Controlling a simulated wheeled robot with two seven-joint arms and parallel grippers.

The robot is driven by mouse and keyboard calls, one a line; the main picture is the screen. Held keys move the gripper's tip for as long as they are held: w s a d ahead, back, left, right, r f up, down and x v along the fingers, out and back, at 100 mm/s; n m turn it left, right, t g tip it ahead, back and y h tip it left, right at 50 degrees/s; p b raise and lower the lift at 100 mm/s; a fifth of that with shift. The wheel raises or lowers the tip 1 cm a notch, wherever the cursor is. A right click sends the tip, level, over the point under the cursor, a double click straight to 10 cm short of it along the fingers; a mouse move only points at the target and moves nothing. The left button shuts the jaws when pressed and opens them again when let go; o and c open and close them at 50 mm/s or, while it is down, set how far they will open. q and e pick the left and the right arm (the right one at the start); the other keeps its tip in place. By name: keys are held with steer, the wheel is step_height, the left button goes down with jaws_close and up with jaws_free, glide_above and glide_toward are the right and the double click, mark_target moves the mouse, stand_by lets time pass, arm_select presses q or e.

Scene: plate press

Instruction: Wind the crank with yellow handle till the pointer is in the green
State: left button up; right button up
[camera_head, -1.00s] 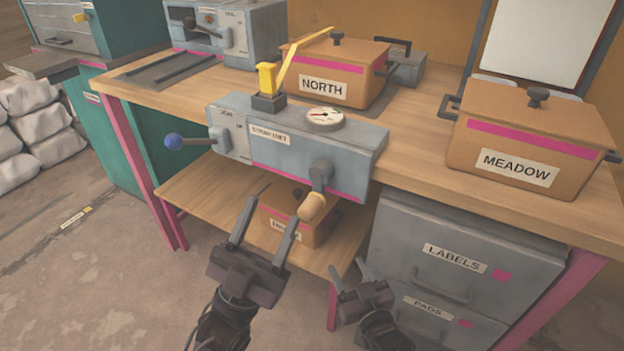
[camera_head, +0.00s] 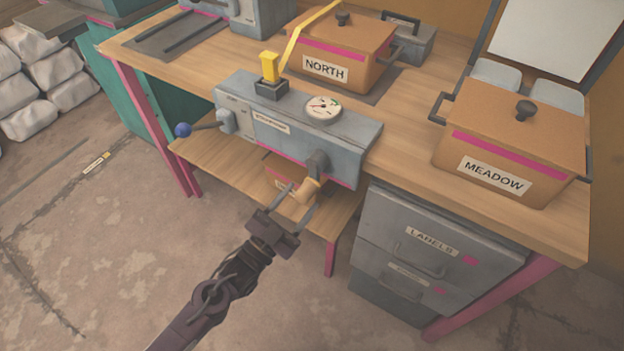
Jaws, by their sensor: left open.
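The grey press box (camera_head: 298,130) sits at the front edge of the wooden bench. Its round dial (camera_head: 323,108) faces up on top; the pointer is too small to read against the coloured marks. On the front, a grey crank (camera_head: 318,163) carries a pale yellow handle (camera_head: 308,188) that hangs low. My left gripper (camera_head: 294,197) is open, with its fingers reaching up around the handle, one on each side. I cannot tell whether they touch it. My right gripper is out of view.
A blue-knobbed lever (camera_head: 184,130) sticks out at the box's left. A yellow upright block (camera_head: 269,67) stands on top. Pots marked NORTH (camera_head: 338,51) and MEADOW (camera_head: 515,138) stand on the bench. Grey drawers (camera_head: 430,250) are at lower right. A lower shelf (camera_head: 225,165) lies beneath.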

mark_target(314, 183)
arm_select(q)
steer(key=x, duration=0.4)
steer(key=shift+w+d+r, duration=0.1)
steer(key=shift+w+d, duration=0.15)
steer(key=shift+w, duration=0.05)
steer(key=shift+c, duration=0.3)
jaws_close()
